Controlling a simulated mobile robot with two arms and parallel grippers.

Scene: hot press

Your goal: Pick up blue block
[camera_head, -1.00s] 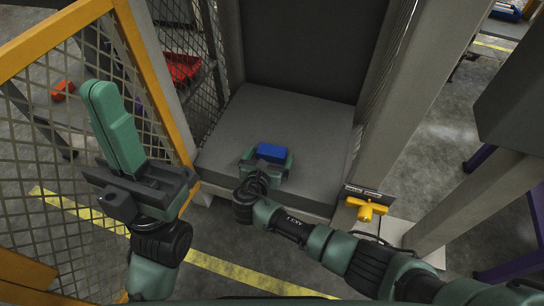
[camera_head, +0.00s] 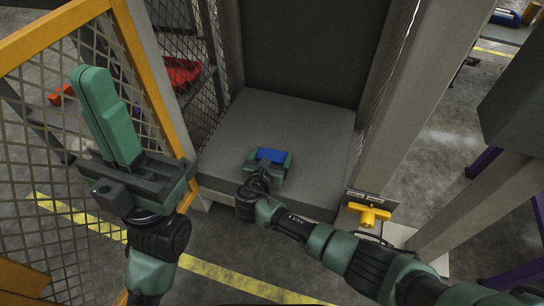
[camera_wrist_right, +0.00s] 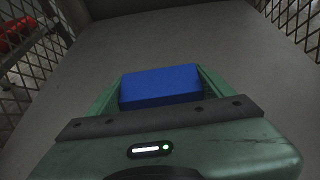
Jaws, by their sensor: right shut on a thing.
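The blue block (camera_head: 272,155) is a small box at the middle of the grey platform in the head view. My right gripper (camera_head: 271,153) is shut on it, with a green finger at each side. The right wrist view also shows the block (camera_wrist_right: 160,86) between the fingers, in front of the dark palm bar. I cannot tell whether the block touches the platform or is just above it. My left gripper (camera_head: 95,80) is far to the left, pointing up, with its green fingers together and nothing visible in them.
The grey platform (camera_head: 305,118) is otherwise bare, with a dark back panel and mesh sides. An orange-framed mesh guard (camera_head: 150,95) stands at the left, beside my left gripper. A yellow handle (camera_head: 372,214) is on a plate right of the platform, near my right arm.

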